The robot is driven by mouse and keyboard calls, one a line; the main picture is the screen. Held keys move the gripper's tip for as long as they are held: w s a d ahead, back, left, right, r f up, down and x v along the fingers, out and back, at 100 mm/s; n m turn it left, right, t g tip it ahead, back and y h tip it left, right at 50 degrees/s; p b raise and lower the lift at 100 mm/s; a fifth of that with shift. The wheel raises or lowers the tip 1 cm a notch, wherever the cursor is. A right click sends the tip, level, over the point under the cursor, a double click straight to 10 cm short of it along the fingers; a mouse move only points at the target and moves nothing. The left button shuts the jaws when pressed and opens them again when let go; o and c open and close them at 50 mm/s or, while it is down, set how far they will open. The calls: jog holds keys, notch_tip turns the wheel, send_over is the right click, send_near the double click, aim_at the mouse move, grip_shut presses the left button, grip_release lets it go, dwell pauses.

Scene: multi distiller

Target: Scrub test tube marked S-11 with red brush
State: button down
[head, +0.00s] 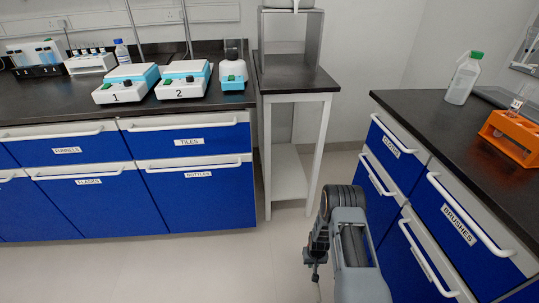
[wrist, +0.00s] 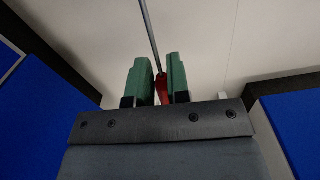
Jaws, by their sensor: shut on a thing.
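My gripper (wrist: 160,72), with green fingers in the wrist view, is shut on a red handle, which I take as the red brush (wrist: 162,90). A thin grey rod (wrist: 150,35) runs up from between the fingers; its far end is out of view. An orange rack (head: 511,138) on the right bench holds something with a small pale label (head: 517,104). The label is too small to read, and I cannot make out S-11 anywhere.
The left bench (head: 40,105) carries machines marked 1 (head: 123,88) and 2 (head: 184,86), a black rack (head: 37,71) and a white rack (head: 90,64). A green-capped bottle (head: 463,80) stands on the right bench. The BRUSHES drawer (head: 465,230) looks shut.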

jog(key=w+a+r, duration=0.1)
jog(key=w+r, duration=0.1)
jog(key=r, duration=0.7)
jog(key=w+r, duration=0.2)
jog(key=r, duration=0.7)
jog(key=s+a+r+p, duration=0.1)
jog(key=s+r+p, duration=0.1)
jog(key=r+p, duration=1.3)
jog(key=s+a+r+p, duration=0.1)
jog(key=s+r+p, duration=0.2)
jog(key=r+p, duration=1.2)
notch_tip(320, 180, up, 6)
jog(key=shift+s+r+p, duration=0.1)
jog(key=shift+s+p, duration=0.1)
jog(key=shift+p, duration=0.2)
